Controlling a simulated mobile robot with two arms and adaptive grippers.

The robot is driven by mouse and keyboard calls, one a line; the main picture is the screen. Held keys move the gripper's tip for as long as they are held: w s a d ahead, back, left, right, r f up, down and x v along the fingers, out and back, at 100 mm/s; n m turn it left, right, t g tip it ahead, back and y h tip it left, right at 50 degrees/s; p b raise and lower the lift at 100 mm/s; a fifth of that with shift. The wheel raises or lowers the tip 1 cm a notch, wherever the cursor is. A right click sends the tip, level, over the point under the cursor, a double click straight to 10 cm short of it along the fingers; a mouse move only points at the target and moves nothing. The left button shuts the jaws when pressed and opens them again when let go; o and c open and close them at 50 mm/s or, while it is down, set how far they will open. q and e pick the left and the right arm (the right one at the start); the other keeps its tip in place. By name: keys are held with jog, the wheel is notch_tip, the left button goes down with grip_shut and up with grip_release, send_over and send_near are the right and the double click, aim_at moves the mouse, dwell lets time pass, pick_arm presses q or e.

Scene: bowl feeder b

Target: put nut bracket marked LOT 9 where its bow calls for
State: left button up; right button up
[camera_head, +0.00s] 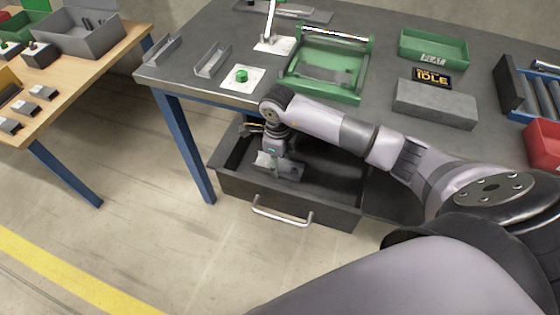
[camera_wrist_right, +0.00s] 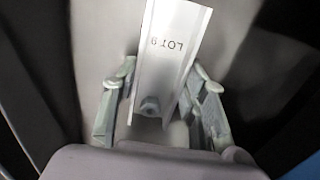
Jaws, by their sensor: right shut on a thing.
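The nut bracket marked LOT 9 (camera_wrist_right: 178,48) is a pale grey channel with a nut at its near end, seen in the right wrist view. My right gripper (camera_wrist_right: 163,80) has its fingers on both sides of the bracket and is shut on it. In the head view the right gripper (camera_head: 274,158) points down inside the open drawer (camera_head: 238,184) under the grey workbench. A light grey part (camera_head: 264,159) shows at its fingertips there. Whether the bracket touches the drawer floor I cannot tell, nor whether it is bowed. My left gripper is not in view.
On the workbench (camera_head: 385,30) stand a green frame (camera_head: 355,92), a green bin labelled FLAT (camera_head: 458,52), an IDLE display (camera_head: 432,78), a grey block (camera_head: 435,103), two grey channels (camera_head: 212,62), a red bin (camera_head: 543,150) and rollers (camera_head: 541,92). The drawer walls surround my right gripper.

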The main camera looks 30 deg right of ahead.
jog(key=shift+s+a, duration=0.1)
jog(key=shift+a, duration=0.05)
jog(key=o, duration=1.2)
jog(key=shift+f, duration=0.1)
jog(key=shift+r, duration=0.5)
notch_tip(320, 180, up, 7)
jog(key=p, duration=0.5)
